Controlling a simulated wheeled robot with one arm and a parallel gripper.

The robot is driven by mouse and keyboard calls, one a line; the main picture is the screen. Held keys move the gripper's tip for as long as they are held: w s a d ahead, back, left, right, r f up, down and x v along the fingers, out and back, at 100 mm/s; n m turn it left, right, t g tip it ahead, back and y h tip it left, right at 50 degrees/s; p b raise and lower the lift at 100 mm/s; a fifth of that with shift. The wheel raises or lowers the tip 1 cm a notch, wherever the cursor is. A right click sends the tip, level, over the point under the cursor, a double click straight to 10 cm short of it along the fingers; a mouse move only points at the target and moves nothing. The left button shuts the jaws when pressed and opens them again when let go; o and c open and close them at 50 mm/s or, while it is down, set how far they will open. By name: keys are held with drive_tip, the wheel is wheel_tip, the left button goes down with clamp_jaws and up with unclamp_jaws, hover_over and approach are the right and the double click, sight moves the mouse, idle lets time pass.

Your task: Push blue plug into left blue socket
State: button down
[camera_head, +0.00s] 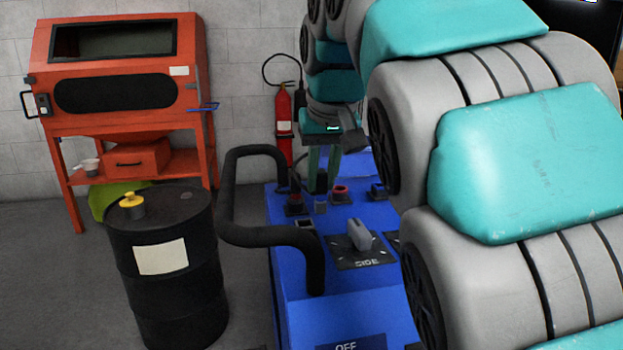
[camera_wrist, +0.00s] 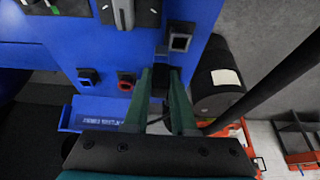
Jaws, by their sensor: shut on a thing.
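My gripper (camera_head: 321,178) hangs over the blue panel with both green fingers pointing down; its fingers also show in the wrist view (camera_wrist: 162,75). It is shut on a dark plug (camera_head: 321,184), mostly hidden between the fingers. A small grey-blue block (camera_head: 320,206) shows just below; I cannot tell whether it is part of the plug. In the wrist view the blue-centred socket (camera_wrist: 89,79) is beside the red one (camera_wrist: 126,82). Contact cannot be seen.
A grey selector lever (camera_head: 360,236) and a square grey-centred fitting (camera_head: 305,224) are on the panel's near part. A black padded handrail (camera_head: 235,200) curves along its left. A black drum (camera_head: 165,275), orange cabinet (camera_head: 115,85) and extinguisher (camera_head: 283,120) stand beyond.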

drive_tip(key=shift+w+d+b, duration=0.55)
drive_tip(key=shift+w+d, duration=0.1)
drive_tip(key=shift+d, duration=2.7)
drive_tip(key=shift+w+a+p, duration=1.1)
drive_tip(key=shift+w+p, duration=1.75)
drive_tip(key=shift+w, duration=3.5)
drive_tip(key=shift+w+d+f+b, duration=0.15)
drive_tip(key=shift+w+d, duration=0.2)
drive_tip(key=shift+d, duration=1.25)
drive_tip(key=shift+w+d+f+b, duration=0.1)
drive_tip(key=shift+w+d+f, duration=0.2)
drive_tip(key=shift+d, duration=1.35)
drive_tip(key=shift+w+d+f+b, duration=0.1)
drive_tip(key=shift+w+d, duration=0.3)
drive_tip(key=shift+d, duration=1.2)
drive_tip(key=shift+f+b, duration=1)
drive_tip(key=shift+f, duration=0.45)
drive_tip(key=shift+r, duration=0.1)
drive_tip(key=c, duration=0.7)
unclamp_jaws()
drive_tip(key=shift+o, duration=0.2)
